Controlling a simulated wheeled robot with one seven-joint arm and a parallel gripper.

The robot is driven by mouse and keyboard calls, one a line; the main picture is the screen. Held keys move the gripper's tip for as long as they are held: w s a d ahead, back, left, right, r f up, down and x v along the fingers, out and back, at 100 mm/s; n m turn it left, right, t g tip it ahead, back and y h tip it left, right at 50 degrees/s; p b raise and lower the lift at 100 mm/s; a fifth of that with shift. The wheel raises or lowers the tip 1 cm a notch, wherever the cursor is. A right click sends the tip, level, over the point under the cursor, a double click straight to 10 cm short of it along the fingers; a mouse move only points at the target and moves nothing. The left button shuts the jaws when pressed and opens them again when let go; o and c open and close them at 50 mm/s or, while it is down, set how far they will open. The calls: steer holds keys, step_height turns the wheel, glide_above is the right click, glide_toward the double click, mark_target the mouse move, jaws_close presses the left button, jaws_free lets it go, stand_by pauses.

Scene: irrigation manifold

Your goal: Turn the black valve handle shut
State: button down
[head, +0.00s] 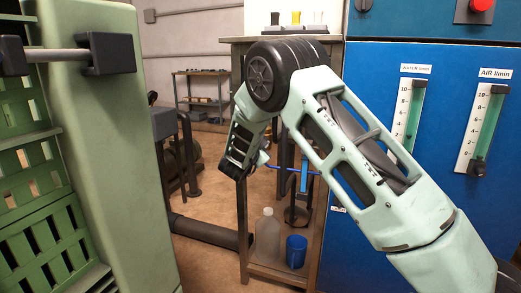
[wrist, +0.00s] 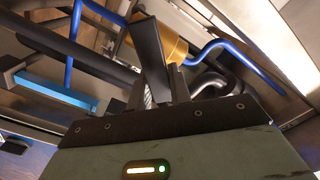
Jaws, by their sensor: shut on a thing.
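The black valve handle (wrist: 148,48) is a flat dark lever in the wrist view, rising from between my gripper's fingers (wrist: 165,88). It stands beside a brass-coloured valve body (wrist: 174,44). My fingers are shut on the handle's lower part, which they partly hide. In the head view my gripper (head: 263,158) is small and points right toward the bench, and the black handle cannot be made out there.
Blue tubes (wrist: 235,48) run by the valve. A light-blue bar (wrist: 55,90) and a dark pipe (wrist: 70,46) lie left in the wrist view. A bottle (head: 267,238) and blue cup (head: 296,251) stand low on the bench (head: 243,215). A blue gauge panel (head: 440,130) is at right.

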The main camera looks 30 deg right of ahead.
steer(key=m+b, duration=0.1)
steer(key=b, duration=0.1)
steer(key=f+m+b, duration=0.1)
steer(key=m+b, duration=0.3)
steer(key=shift+s+d+f, duration=0.15)
steer(key=shift+s+f, duration=0.1)
steer(key=shift+f, duration=0.05)
steer(key=m+b, duration=0.3)
steer(key=shift+f+m+b, duration=0.15)
steer(key=shift+m+b, duration=0.15)
steer(key=shift+b, duration=0.1)
steer(key=c, duration=1.3)
jaws_free()
steer(key=shift+s+a+r, duration=0.2)
steer(key=shift+a, duration=0.05)
steer(key=p+v, duration=0.3)
steer(key=v, duration=1.3)
steer(key=shift+s+a+f+p, duration=0.15)
steer(key=shift+s+a+p, duration=0.15)
steer(key=shift+p, duration=0.05)
